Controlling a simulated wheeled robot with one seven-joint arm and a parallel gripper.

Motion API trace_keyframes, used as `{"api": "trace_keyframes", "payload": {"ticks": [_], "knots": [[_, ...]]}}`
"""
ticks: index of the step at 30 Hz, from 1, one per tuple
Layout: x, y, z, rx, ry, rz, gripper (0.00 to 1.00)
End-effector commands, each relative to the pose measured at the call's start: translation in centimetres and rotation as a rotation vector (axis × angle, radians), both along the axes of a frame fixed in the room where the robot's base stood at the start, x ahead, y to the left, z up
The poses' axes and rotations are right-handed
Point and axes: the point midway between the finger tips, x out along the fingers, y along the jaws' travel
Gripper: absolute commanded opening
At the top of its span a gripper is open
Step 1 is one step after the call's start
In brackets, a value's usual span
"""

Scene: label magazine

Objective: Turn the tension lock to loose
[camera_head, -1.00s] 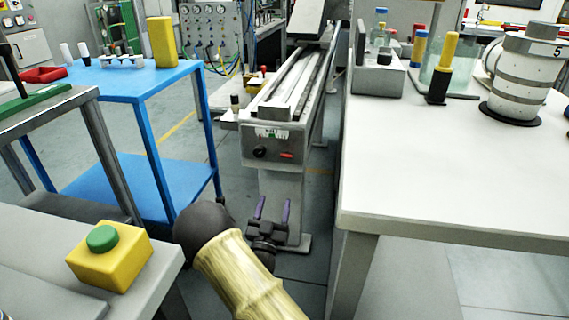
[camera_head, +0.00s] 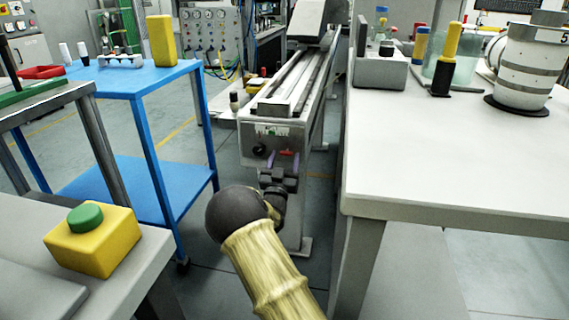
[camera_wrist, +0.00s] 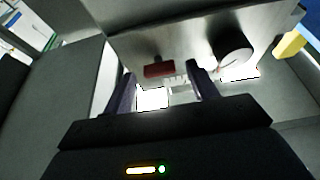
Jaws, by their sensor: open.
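The grey front panel (camera_head: 270,140) of the long machine carries a round dark knob (camera_head: 259,150) at left and a small red handle-like part (camera_head: 287,153) at right. No readable lettering shows which is the tension lock. In the wrist view, the red part (camera_wrist: 158,70) appears between my fingertips, lying crosswise, and the round knob (camera_wrist: 232,52) is to its right. My gripper (camera_head: 282,160) is open, its two purple fingers pointing at the panel just below the red part. In the wrist view, my gripper (camera_wrist: 162,76) shows nothing clamped; contact cannot be told.
A white table (camera_head: 440,170) stands close on the right, and a blue cart (camera_head: 125,80) on the left. A yellow box with a green button (camera_head: 90,240) sits on the near left table. A small marked label (camera_head: 271,131) is above the knob.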

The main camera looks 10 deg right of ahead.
Motion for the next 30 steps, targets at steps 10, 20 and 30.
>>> {"api": "trace_keyframes", "payload": {"ticks": [10,20,30], "knots": [[0.19,-0.1,0.13,0.0,0.0,0.0,0.48],[0.18,-0.1,0.12,-0.002,0.001,0.0,0.14],[0.14,-0.18,0.19,-0.073,0.032,-0.001,0.14]]}}
